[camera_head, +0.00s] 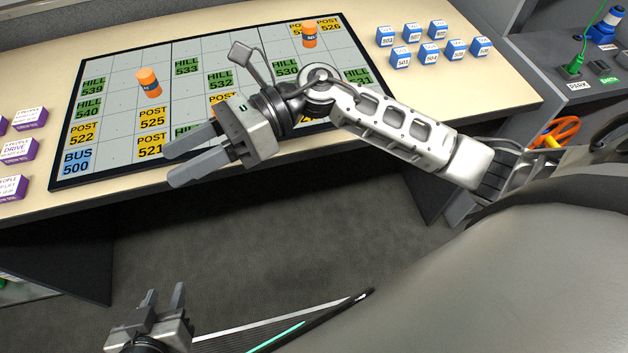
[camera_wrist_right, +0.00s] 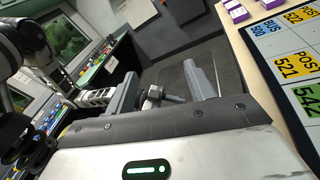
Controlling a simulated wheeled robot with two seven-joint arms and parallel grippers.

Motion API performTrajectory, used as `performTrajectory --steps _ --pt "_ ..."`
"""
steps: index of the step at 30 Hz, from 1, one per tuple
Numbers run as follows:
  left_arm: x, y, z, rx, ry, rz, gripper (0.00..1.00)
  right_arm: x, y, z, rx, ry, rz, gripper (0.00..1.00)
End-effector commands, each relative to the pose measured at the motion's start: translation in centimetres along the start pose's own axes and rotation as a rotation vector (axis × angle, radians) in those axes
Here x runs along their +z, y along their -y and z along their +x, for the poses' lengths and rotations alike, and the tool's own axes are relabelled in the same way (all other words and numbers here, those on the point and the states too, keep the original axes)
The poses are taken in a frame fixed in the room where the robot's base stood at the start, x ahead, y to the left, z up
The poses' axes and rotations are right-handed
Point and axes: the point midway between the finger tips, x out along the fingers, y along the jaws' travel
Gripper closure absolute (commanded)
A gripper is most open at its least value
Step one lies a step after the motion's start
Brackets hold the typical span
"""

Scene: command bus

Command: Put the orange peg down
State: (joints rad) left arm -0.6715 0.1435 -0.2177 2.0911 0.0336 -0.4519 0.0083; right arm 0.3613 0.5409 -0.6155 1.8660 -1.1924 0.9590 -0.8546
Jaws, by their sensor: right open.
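One orange peg (camera_head: 149,83) with a dark label band stands on the left part of the map board (camera_head: 148,184), above the POST 525 tile. A second orange peg (camera_head: 309,35) stands near the board's top right, by the POST 526 tile. My right gripper (camera_head: 181,167) is open and empty over the board's front edge, below and apart from the left peg. Its spread fingers (camera_wrist_right: 160,70) show in the right wrist view with nothing held. No peg shows there. My left gripper (camera_head: 164,292) is low over the floor, fingers apart and empty.
Several blue-and-white blocks (camera_head: 428,55) sit right of the board. Purple-and-white blocks (camera_head: 16,149) lie at the left end of the desk (camera_head: 490,90). A grey console (camera_head: 585,75) with plugs stands at the right. My right arm crosses above the board's right half.

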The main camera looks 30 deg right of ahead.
Motion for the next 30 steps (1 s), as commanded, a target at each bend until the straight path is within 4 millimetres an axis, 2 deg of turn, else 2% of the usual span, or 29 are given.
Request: performTrajectory --steps 1,3,5,6,8,9,12,15,16,18,21,30 --pt "0.0 0.0 0.0 0.000 0.001 0.001 0.64 1.2 -0.4 0.4 -0.017 0.233 0.250 0.46" --pt "0.1 0.0 0.0 0.000 0.002 0.002 0.64 2.4 0.7 -0.9 -0.051 0.538 0.613 0.46" --pt "0.1 0.1 0.0 0.000 0.003 0.003 0.64 1.7 2.4 -3.0 -0.082 0.791 0.943 0.46" --pt "0.1 0.1 0.0 0.000 0.004 0.003 0.64 0.1 3.6 -4.8 -0.104 0.955 1.168 0.46" --pt "0.2 0.1 0.0 0.000 0.005 0.004 0.64 -3.6 5.1 -7.2 -0.137 1.194 1.502 0.46" --pt "0.3 0.1 0.0 0.000 0.006 0.004 0.64 -6.7 5.6 -8.7 -0.159 1.344 1.713 0.46" --pt "0.3 0.1 0.0 0.000 0.007 0.005 0.64 -14.6 4.8 -10.9 -0.207 1.656 2.148 0.46" --pt "0.3 0.1 0.1 0.000 0.008 0.005 0.64 -20.1 2.9 -11.7 -0.244 1.864 2.424 0.46" --pt "0.3 0.1 0.1 0.000 0.008 0.005 0.64 -21.3 2.3 -11.7 0.251 -1.909 -2.482 0.46" --pt "0.3 0.1 0.1 0.000 0.007 0.005 0.64 -23.2 1.2 -11.8 0.246 -1.833 -2.383 0.46" --pt "0.3 0.1 0.1 0.000 0.007 0.005 0.64 -24.4 0.5 -11.8 0.242 -1.785 -2.320 0.46" --pt "0.3 0.1 0.1 0.000 0.006 0.005 0.64 -24.5 0.5 -11.7 0.244 -1.780 -2.317 0.46"
